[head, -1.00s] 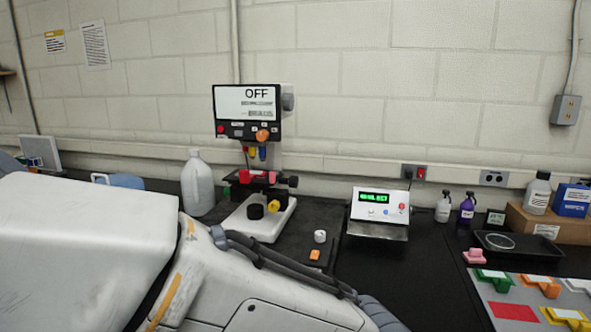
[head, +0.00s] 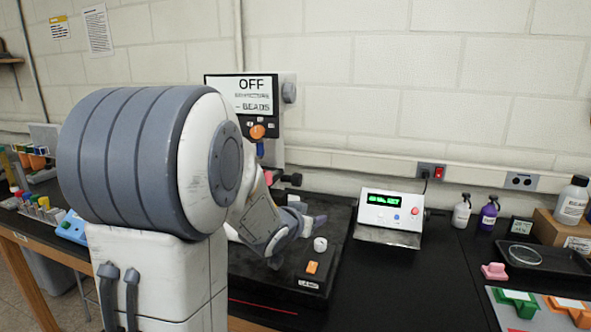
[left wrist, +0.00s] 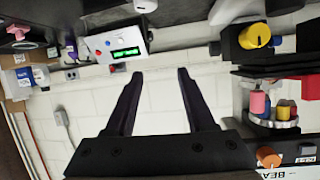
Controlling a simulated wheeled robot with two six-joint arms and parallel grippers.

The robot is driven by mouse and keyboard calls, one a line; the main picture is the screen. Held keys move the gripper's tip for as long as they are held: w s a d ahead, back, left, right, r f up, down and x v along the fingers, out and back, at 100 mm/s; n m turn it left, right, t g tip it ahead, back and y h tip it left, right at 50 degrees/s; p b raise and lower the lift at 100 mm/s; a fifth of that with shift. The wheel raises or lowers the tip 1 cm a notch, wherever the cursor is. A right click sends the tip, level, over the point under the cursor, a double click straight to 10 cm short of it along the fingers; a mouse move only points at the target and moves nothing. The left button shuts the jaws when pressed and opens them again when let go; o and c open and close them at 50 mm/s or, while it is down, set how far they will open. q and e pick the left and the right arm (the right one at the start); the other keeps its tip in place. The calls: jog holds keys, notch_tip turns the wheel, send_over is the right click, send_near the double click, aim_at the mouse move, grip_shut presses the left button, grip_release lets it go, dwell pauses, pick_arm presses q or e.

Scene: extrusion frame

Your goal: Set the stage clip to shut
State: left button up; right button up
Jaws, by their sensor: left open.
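The microscope (head: 290,120) stands at the bench's back with its screen reading OFF. My left arm hides most of its stage in the head view; a small pink part (head: 268,177) shows beside the arm. In the turned left wrist view the dark stage (left wrist: 285,72) is at the right, with a red part (left wrist: 237,73) at its edge; I cannot tell whether this is the stage clip or how it is set. My left gripper (left wrist: 160,72) is open and empty, its fingers apart from the stage. In the head view the gripper (head: 300,225) is low in front of the microscope.
A control box with a green display (head: 392,210) stands right of the microscope. A white knob (head: 320,244) and an orange switch (head: 312,267) are on the dark base plate. Bottles (head: 488,212) and a black tray (head: 550,262) are farther right. The bench before the control box is clear.

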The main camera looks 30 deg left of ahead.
aim_at(266, 176)
pick_arm(q)
jog(key=s+a+r+t, duration=0.1)
jog(key=a+r, duration=0.1)
jog(key=a, duration=0.2)
jog(key=s+a+r+t+y, duration=0.1)
jog(key=a+r+t, duration=0.1)
jog(key=a, duration=0.3)
jog(key=s+a+r+n+t, duration=0.1)
jog(key=a+r, duration=0.1)
jog(key=a, duration=0.2)
jog(key=shift+s+a+r+y+p, duration=0.15)
jog(key=shift+a+y+p, duration=0.15)
jog(key=shift+a+p, duration=0.1)
jog(key=w, duration=0.2)
jog(key=w+a+p, duration=0.1)
jog(key=w, duration=0.2)
jog(key=w+p, duration=0.1)
jog(key=w, duration=0.2)
jog(key=shift+w+a, duration=0.1)
jog(key=shift+a, duration=0.1)
jog(key=shift+w+a+p, duration=0.1)
jog(key=shift+w+p, duration=0.25)
jog(key=shift+w, duration=0.4)
grip_shut()
